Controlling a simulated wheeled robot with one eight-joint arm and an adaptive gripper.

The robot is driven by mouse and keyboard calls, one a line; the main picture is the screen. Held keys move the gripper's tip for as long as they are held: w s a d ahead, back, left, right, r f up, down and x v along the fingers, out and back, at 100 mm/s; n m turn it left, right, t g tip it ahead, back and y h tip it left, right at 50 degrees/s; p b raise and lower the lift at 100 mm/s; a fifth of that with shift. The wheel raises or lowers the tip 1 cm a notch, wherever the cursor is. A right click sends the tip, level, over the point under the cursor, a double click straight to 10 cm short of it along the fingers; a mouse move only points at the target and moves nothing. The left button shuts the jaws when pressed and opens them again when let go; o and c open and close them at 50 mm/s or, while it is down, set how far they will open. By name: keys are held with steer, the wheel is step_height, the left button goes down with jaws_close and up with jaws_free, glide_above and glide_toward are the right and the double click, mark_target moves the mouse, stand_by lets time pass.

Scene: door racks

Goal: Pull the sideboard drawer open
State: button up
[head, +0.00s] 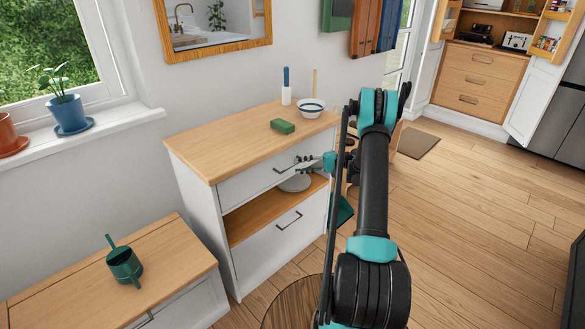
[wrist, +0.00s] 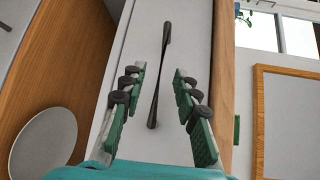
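The white sideboard (head: 222,150) with a wooden top stands against the wall. Its upper drawer (head: 240,184) looks shut, its front flush with the cabinet. The dark bar handle (head: 280,170) is partly hidden by my gripper (head: 300,165) in the head view. In the wrist view the upper drawer front (wrist: 190,40) is turned on its side, with the handle (wrist: 159,75) between the two green-padded fingers of my gripper (wrist: 160,72). The fingers are open, with a gap on both sides of the handle. I see no finger touching it.
Below the drawer is an open shelf with a white plate (head: 295,183), then a lower front with its own handle (head: 289,221). A green block (head: 283,126) and a bowl (head: 311,107) stand on top. A round wooden stool (head: 292,303) is close in front.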

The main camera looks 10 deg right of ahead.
mark_target(294, 166)
steer(key=shift+w+a+f, duration=0.15)
steer(key=shift+a, duration=0.8)
steer(key=shift+w+a+f, duration=0.1)
steer(key=shift+w+a, duration=0.05)
steer(key=shift+a, duration=0.8)
steer(key=shift+c, duration=0.4)
jaws_close()
